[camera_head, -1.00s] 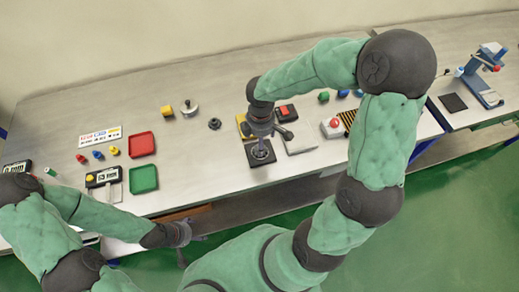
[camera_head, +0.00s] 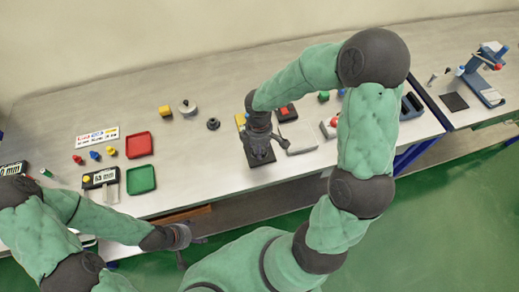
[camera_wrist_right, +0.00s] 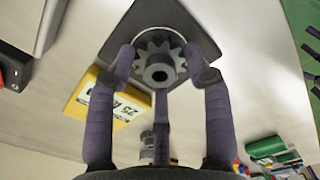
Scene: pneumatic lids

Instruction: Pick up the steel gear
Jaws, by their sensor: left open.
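The steel gear (camera_wrist_right: 158,62) is a grey toothed wheel with a round hub and a dark bore. It lies on a dark square pad (camera_wrist_right: 150,15) in the right wrist view. My right gripper (camera_wrist_right: 162,70) has its fingers spread around the gear, and I see no firm grip on it. In the head view my right gripper (camera_head: 259,150) points down over the pad and hides the gear. My left gripper (camera_head: 190,242) is open and empty, low in front of the table edge, away from the gear.
A yellow box with a display (camera_wrist_right: 106,98) lies close beside the pad. A red tray (camera_head: 139,145) and a green tray (camera_head: 141,180) are to the left. A small dark round part (camera_head: 213,124) stands behind, left of my right gripper. The bench between is clear.

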